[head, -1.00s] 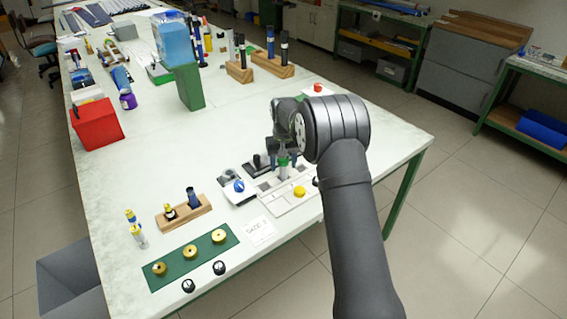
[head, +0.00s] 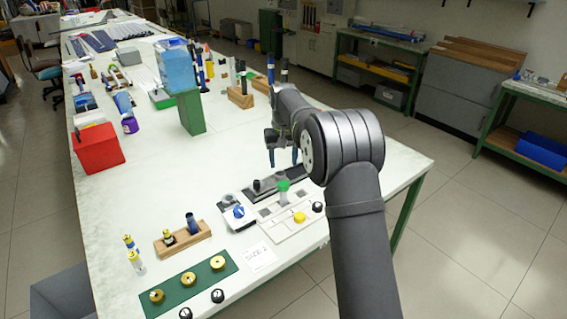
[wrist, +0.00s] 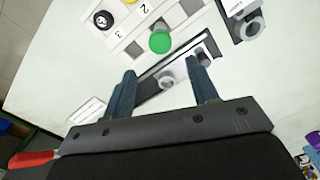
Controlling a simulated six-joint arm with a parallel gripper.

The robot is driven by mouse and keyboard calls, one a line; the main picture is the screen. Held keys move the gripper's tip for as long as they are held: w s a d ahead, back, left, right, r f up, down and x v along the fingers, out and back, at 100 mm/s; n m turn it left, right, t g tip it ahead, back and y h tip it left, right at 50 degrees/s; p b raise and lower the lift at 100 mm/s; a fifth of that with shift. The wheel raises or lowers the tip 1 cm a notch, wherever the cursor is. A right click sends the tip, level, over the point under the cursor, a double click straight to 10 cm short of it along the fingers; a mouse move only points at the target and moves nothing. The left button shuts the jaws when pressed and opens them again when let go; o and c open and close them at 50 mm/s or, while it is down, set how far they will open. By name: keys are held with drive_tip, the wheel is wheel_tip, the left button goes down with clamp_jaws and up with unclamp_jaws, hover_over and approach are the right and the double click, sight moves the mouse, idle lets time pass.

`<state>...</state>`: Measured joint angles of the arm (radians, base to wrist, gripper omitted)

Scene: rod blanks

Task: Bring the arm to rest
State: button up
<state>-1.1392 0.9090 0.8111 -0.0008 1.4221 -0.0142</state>
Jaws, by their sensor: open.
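My gripper (head: 283,158) is raised above the white table (head: 150,160), fingers pointing down. In the wrist view my gripper (wrist: 163,85) shows two blue fingers spread apart with nothing held between them. Below it a green-topped piece (head: 283,186) stands on a white numbered board (head: 285,222); it also shows in the wrist view (wrist: 160,41). A dark fixture with a grey round part (head: 262,186) lies just behind the board. My forearm hides part of the table to the right.
A yellow piece (head: 300,217) and a black one (head: 317,207) sit on the board. A blue-knobbed device (head: 238,211), a wooden block (head: 183,237) and a green mat with brass rings (head: 232,262) stand to the left. A green box (head: 191,112) and red bin (head: 97,149) are further back.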

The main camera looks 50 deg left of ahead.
sight(283, 184)
wheel_tip(283, 184, down, 12)
drive_tip(key=shift+f, duration=0.1)
drive_tip(key=shift+r, duration=1.7)
